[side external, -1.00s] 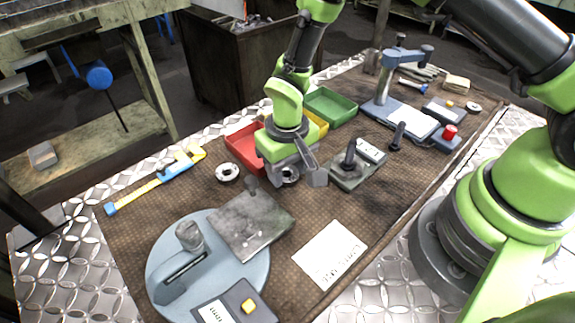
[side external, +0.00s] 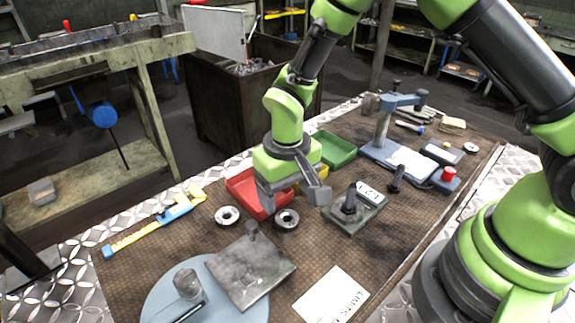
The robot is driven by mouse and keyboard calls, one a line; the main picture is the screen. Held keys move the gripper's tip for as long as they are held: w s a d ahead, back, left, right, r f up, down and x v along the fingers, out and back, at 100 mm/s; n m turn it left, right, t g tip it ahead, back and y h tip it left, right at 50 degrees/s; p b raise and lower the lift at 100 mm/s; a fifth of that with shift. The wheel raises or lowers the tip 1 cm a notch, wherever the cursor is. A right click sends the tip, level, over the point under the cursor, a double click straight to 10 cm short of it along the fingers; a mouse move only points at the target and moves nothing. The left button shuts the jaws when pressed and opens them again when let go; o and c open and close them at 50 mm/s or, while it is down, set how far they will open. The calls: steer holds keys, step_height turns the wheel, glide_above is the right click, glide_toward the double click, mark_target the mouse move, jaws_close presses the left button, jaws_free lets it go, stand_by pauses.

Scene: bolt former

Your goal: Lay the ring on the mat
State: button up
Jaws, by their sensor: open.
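Two metal rings lie flat on the brown woven mat (side external: 215,188). One ring (side external: 287,219) is just below my gripper, and the other ring (side external: 228,216) is to its left. My gripper (side external: 293,202) is open and empty, its two fingers spread apart above the nearer ring. It appears clear of that ring, which shows fully.
A red tray (side external: 243,187) and a green tray (side external: 334,148) stand behind my gripper. A dark block with an upright post (side external: 350,205) is to the right. A yellow-blue caliper (side external: 155,230) lies left.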

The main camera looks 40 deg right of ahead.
step_height(320, 180, up, 7)
steer(key=s+d+r+m+t+y, duration=0.1)
steer(key=s+d+r+t, duration=0.15)
steer(key=s+r, duration=0.4)
steer(key=s+d+r+m+t+y, duration=0.1)
steer(key=s+d+r+t, duration=0.2)
steer(key=r, duration=0.6)
steer(key=s+d+r+t, duration=0.1)
steer(key=s+d+r, duration=0.1)
steer(key=s, duration=0.4)
steer(key=shift+s+d+m+t, duration=0.15)
steer(key=shift+s+m+t, duration=0.15)
steer(key=shift+s+t, duration=0.05)
